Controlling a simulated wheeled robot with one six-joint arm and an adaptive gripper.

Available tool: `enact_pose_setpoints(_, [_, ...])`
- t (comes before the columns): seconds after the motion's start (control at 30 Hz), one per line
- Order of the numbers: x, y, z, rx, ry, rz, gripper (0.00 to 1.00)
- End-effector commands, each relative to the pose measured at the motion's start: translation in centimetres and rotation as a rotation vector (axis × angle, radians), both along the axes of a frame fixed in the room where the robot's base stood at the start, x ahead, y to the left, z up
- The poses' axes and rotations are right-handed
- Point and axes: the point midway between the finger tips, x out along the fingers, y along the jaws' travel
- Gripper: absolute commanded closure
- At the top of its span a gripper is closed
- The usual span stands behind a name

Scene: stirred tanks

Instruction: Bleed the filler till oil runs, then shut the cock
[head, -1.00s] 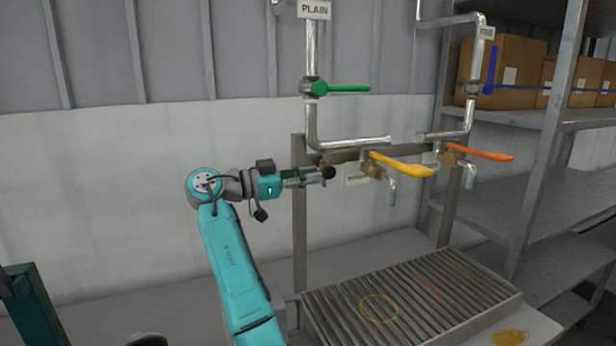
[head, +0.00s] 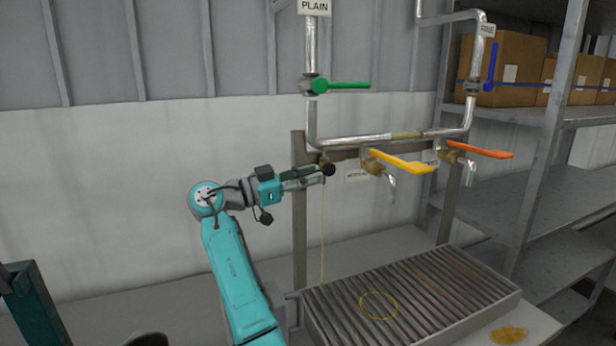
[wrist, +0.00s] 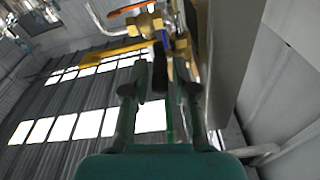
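A thin yellow oil stream (head: 323,230) falls from below the cock to the left end of the slatted drip tray (head: 440,318).
A yellow-handled tap (head: 400,162) and an orange-handled tap (head: 480,149) hang right of the cock. A green-handled valve (head: 340,86) and a blue-handled valve (head: 490,68) are above. A metal shelf (head: 545,117) with cartons stands at right.

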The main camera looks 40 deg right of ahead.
Motion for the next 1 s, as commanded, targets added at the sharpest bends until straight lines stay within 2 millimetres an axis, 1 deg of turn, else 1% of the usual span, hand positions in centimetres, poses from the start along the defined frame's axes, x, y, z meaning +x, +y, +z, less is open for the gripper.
enact_pose_setpoints(0.17, [0.4,1.4,-0.2,0.001,0.000,0.002,0.73])
enact_pose_setpoints(0.27, [0.9,3.0,-0.4,0.000,0.000,0.004,0.73])
enact_pose_setpoints(0.5, [2.2,7.6,-1.0,0.000,0.001,0.003,0.73])
enact_pose_setpoints(0.63, [2.8,9.6,-1.3,0.001,0.000,0.002,0.73])
enact_pose_setpoints(0.8, [3.2,11.0,-1.5,0.000,0.001,0.001,0.73])
enact_pose_setpoints(1.0, [3.3,11.5,-1.6,0.000,0.000,0.000,0.73])
